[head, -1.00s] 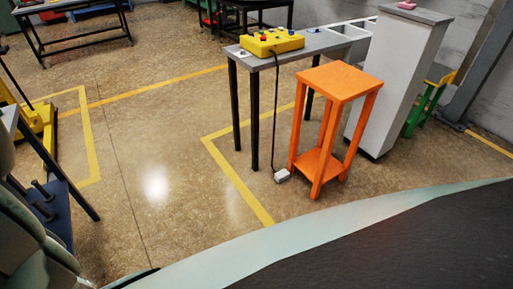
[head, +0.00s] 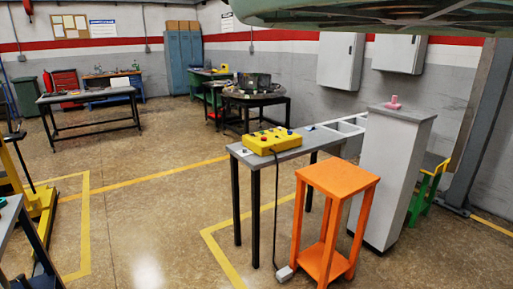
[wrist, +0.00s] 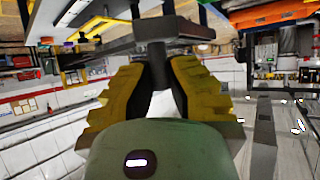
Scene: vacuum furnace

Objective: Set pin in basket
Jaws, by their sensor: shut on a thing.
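My gripper (wrist: 158,72) shows in the wrist view with its two yellow, dark-padded fingers closed in around a dark grey piece (wrist: 160,102). This piece is likely the pin, but its full shape is hidden by the fingers and the green gripper body. The gripper is not visible in the head view. A round grey metal container (head: 254,84), possibly the basket, stands on a dark table at the back of the head view. It is far from the nearby furniture, and its inside cannot be made out.
A grey bench (head: 300,144) holds a yellow button box (head: 271,140). An orange stand (head: 338,182) and a white pedestal (head: 392,180) with a pink object (head: 394,103) stand beside it. A black-framed table (head: 88,97) is at left. The floor between is open.

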